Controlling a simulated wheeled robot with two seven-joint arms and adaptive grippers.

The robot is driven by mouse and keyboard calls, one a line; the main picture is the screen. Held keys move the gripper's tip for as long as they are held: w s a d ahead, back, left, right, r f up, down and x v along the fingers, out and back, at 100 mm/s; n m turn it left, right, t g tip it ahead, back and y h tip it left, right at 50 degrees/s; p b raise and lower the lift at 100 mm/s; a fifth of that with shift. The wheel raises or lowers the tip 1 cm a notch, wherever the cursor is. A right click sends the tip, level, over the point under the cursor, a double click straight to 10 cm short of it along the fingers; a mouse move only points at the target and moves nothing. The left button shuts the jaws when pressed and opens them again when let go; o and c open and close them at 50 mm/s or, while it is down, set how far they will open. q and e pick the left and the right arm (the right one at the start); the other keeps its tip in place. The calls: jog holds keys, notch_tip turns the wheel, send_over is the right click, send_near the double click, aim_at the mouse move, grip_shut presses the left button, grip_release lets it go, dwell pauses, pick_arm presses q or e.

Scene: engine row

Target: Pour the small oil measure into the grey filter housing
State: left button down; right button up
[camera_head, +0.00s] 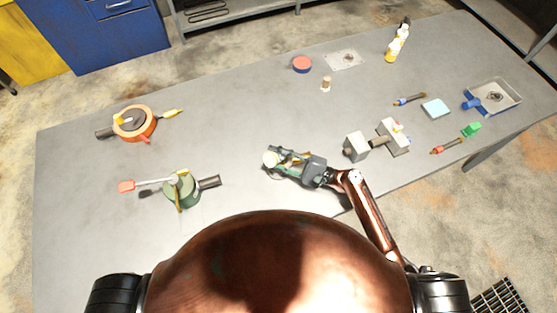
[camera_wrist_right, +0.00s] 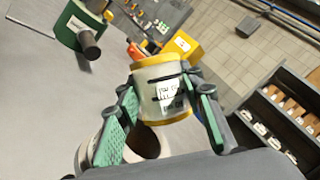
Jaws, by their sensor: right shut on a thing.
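My right gripper (camera_head: 284,157) is over the middle of the table. In the right wrist view its green-padded fingers (camera_wrist_right: 165,96) are shut around a small pale cup with a yellow rim and a printed label, which I take as the oil measure (camera_wrist_right: 168,98). Its pale end (camera_head: 269,158) shows at the fingertips in the head view. The cup's contents are hidden. Two grey blocks (camera_head: 357,147) joined by a dark cylinder stand right of the gripper; I cannot tell for sure whether they include the grey filter housing. My left gripper is not in view.
A green unit (camera_head: 181,191) with a dark pipe stands left of the gripper, an orange round unit (camera_head: 134,123) farther left. A metal tray (camera_head: 509,99), a light blue block (camera_head: 435,108) and small tools lie right. Bottles (camera_head: 397,42) stand at the back.

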jog(key=shift+w+d+r+m+y+b, duration=0.1)
jog(key=shift+w+d+m+y+b, duration=0.15)
jog(key=shift+m, duration=0.65)
dwell(1.4)
